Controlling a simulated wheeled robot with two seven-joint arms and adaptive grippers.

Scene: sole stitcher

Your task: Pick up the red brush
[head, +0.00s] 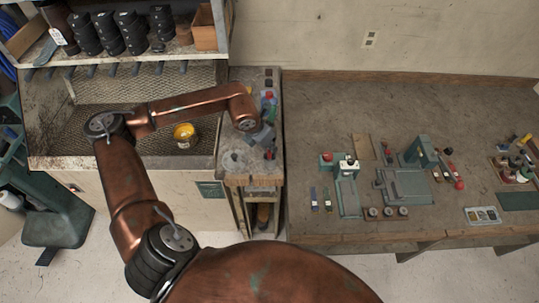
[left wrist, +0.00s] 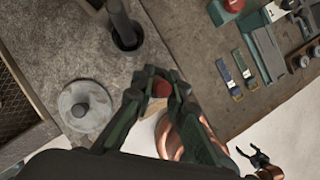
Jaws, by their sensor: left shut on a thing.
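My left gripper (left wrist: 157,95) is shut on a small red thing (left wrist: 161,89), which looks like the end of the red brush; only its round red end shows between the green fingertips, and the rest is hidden. In the head view the left gripper (head: 264,140) is over the narrow bench section beside the mesh-lined sink. My right gripper (left wrist: 255,158) shows at the lower right of the left wrist view, with its dark fingers apart and empty. It does not show in the head view.
A yellow tin (head: 184,132) stands in the mesh-lined basin. A round grey disc with a knob (left wrist: 85,105) and a dark upright post (left wrist: 122,28) are near the left gripper. The workbench (head: 320,110) on the right carries a green machine (head: 405,185) and tools; its left part is bare.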

